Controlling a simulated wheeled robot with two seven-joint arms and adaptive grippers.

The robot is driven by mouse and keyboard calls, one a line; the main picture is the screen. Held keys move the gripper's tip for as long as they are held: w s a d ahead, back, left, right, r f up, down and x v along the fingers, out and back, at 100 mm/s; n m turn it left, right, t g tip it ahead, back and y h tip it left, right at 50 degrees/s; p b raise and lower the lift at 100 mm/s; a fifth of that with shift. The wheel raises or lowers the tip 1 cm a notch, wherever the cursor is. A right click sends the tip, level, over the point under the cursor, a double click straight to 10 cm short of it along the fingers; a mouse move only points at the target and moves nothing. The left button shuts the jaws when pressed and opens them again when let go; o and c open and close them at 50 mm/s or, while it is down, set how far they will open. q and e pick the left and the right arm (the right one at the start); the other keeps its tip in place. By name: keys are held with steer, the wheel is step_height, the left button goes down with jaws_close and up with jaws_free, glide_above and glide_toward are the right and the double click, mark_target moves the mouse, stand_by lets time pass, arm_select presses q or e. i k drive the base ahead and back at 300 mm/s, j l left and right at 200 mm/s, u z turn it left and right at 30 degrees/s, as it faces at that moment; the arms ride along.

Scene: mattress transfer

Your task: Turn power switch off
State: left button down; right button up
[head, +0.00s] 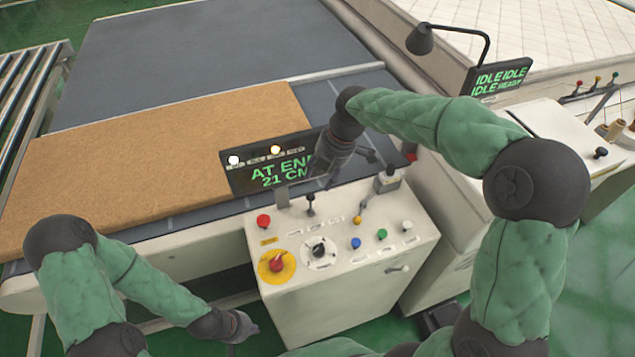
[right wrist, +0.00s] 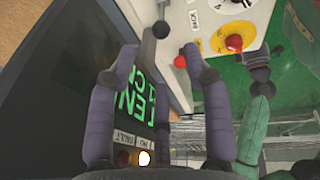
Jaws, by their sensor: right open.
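A control box (head: 335,285) has a red rotary knob (head: 277,265) on a round yellow plate, a black rotary knob (head: 319,250) on a white dial, and a red button (head: 264,221). I cannot read which is the power switch. The red rotary knob (right wrist: 234,43) also shows in the right wrist view. My right gripper (head: 325,178) is open and empty, above the box's back edge by the display; its spread fingers (right wrist: 160,50) show in the wrist view. My left gripper (head: 245,327) is low, left of the box's front, apart from it; its jaws are unclear.
A black display (head: 240,180) reading "AT END 21 CM" stands behind the box. A brown mattress slab (head: 130,165) lies on the conveyor. A second console (head: 560,140) stands right.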

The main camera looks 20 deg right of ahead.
mark_target(275, 264)
steer(key=k, duration=1)
